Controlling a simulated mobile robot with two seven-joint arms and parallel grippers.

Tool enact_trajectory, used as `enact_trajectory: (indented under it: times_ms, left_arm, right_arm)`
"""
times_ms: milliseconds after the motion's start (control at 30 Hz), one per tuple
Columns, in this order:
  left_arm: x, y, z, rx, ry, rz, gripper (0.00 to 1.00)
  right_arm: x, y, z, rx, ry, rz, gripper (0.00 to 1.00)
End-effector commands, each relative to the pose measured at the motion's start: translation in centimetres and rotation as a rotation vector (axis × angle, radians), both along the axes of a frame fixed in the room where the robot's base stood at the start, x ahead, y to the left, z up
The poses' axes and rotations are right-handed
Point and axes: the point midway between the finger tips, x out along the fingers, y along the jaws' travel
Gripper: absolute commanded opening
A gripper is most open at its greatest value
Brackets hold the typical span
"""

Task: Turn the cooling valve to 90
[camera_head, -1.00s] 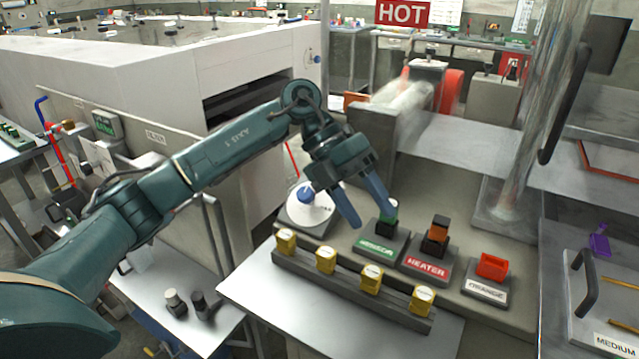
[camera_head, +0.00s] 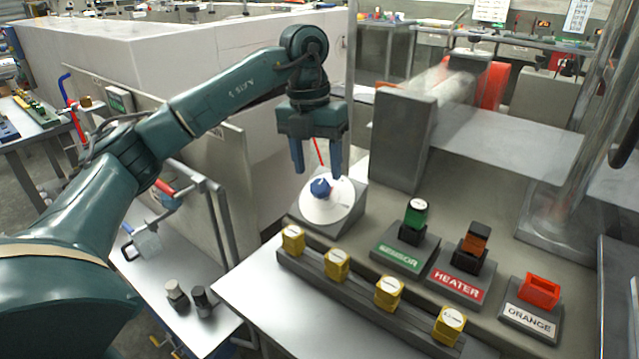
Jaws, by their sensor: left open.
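The valve is a blue knob (camera_head: 320,188) on a round white dial (camera_head: 338,207), set on a grey sloped block at the back left of the workbench. A red pointer line shows just above the knob. Any numbers on the dial are too small to read. My left gripper (camera_head: 317,172) is open and empty, pointing down, with its two fingers just above and behind the knob in the picture. I cannot tell whether a finger touches the dial. My right gripper is not in view.
Right of the dial stand the green SENSOR block (camera_head: 404,249), the red HEATER block (camera_head: 462,279) and the ORANGE holder (camera_head: 532,307). A rail with several yellow blocks (camera_head: 337,264) runs in front. A grey upright box (camera_head: 401,140) stands behind. The front metal surface (camera_head: 290,315) is clear.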

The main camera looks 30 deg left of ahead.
Motion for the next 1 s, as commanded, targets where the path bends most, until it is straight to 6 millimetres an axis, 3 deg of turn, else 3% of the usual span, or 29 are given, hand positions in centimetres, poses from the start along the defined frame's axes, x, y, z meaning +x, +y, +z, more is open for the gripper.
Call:
enact_trajectory:
  times_ms: [200, 600, 1000]
  left_arm:
    - [0.0, -0.3, -3.0, 0.000, 0.002, 0.000, 0.55]
    - [0.0, -0.4, -3.7, -0.001, 0.000, 0.000, 0.55]
    - [0.0, -0.4, -3.7, -0.001, 0.000, 0.000, 0.24]
  right_arm:
    - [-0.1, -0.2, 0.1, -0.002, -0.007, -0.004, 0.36]
    - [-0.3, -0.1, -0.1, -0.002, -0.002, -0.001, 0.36]
    - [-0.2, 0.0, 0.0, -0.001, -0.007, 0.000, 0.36]
